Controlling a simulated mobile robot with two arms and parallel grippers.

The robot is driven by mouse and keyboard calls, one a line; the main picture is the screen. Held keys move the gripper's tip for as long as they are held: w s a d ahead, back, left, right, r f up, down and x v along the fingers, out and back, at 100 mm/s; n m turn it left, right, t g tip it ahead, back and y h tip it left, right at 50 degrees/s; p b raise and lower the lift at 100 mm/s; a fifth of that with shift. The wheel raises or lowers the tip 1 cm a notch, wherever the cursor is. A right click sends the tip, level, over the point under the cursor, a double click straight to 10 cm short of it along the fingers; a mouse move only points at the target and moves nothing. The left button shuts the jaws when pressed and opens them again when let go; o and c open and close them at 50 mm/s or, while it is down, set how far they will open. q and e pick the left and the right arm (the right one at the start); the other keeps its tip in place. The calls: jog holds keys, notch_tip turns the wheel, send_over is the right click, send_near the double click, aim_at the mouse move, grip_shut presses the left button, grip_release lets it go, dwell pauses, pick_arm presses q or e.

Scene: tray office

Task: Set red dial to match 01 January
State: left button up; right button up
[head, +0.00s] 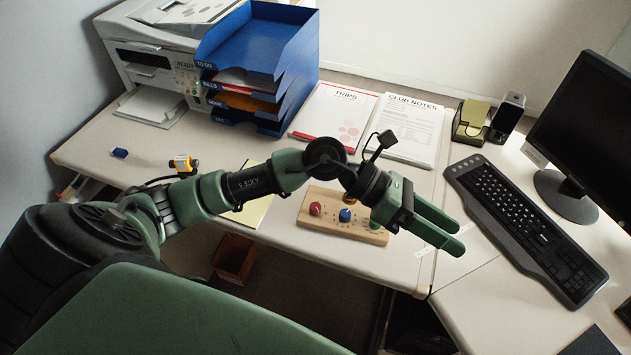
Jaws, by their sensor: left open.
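The red dial (316,208) sits at the left end of a wooden board (312,223) that lies flat on the desk near its front edge. A blue dial (345,215) is just right of it, and a small part of an orange knob (348,201) shows behind the blue one. Small marks around the dials are too small to read, so the red dial's setting cannot be told. My left gripper (459,235) is open and empty above the desk, past the board's right end, with its fingers pointing right. My left arm passes above and behind the board. My right gripper is out of view.
Behind the board stand a blue letter tray (300,75) and two papers, Trips (335,115) and Club Notes (412,128). A printer (150,50) is at the back left. A keyboard (525,230) and monitor (595,125) are at the right.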

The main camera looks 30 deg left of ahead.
pick_arm(q)
jog(key=w+a+f+m+g+y, duration=0.1)
jog(key=a+f+m+y, duration=0.1)
jog(key=a+f+y, duration=0.3)
jog(key=m+g+y, duration=0.1)
jog(key=y, duration=0.8)
send_over(316, 206)
notch_tip(316, 206, down, 5)
jog(key=shift+f, duration=0.1)
jog(key=shift+a+f, duration=0.2)
jog(key=shift+f, duration=0.05)
notch_tip(316, 206, down, 7)
jog(key=shift+d+f+p, duration=0.1)
jog(key=shift+p, duration=0.4)
grip_shut()
